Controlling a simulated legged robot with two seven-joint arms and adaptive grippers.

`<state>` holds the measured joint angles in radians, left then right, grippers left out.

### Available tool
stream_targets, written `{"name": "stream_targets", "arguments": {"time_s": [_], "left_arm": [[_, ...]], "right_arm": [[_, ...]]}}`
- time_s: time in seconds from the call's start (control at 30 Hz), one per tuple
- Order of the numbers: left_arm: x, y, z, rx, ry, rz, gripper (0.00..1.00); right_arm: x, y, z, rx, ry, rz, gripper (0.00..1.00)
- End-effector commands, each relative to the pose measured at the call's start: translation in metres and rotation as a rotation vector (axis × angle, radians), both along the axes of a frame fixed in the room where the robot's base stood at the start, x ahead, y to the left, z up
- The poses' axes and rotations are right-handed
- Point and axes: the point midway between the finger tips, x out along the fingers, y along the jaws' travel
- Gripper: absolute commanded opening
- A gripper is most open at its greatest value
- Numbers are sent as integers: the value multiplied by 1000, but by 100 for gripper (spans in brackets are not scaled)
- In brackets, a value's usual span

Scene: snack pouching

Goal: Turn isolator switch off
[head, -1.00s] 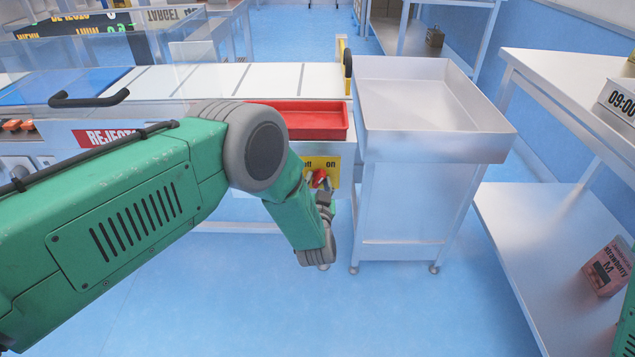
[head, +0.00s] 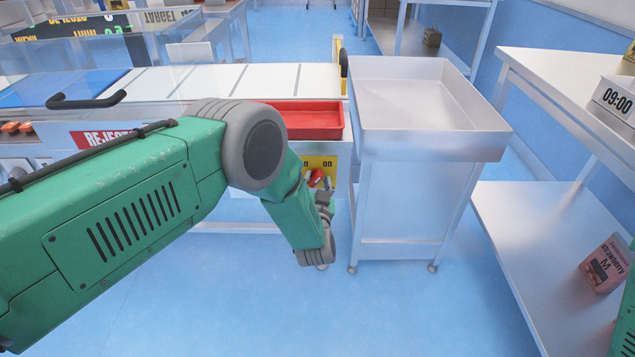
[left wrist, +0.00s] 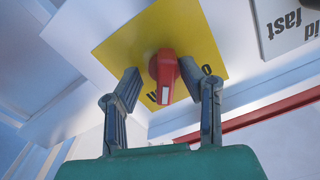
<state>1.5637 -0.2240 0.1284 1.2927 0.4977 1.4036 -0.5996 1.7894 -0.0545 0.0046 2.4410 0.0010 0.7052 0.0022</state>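The isolator switch is a red knob (head: 317,177) on a yellow plate (head: 319,162) on the front of the conveyor, below the red tray. A gap shows at the other finger.
The red tray (head: 312,133) sits above the switch. A metal basin table (head: 430,150) stands just right of it. A shelf unit (head: 560,250) with a pink carton (head: 605,265) is at far right. The blue floor in front is clear.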

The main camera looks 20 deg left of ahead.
Motion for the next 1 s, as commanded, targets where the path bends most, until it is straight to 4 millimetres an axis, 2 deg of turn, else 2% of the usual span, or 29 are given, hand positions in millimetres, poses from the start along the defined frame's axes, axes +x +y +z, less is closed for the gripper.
{"name": "stream_targets", "arguments": {"time_s": [0.17, 1.0], "left_arm": [[-7, -2, 1, -1, 2, -1, 34], [-64, -18, 0, 1, 4, 1, 34]], "right_arm": [[0, 0, 5, 0, 0, 0, 40], [0, 0, 38, 0, 0, 0, 40]]}}
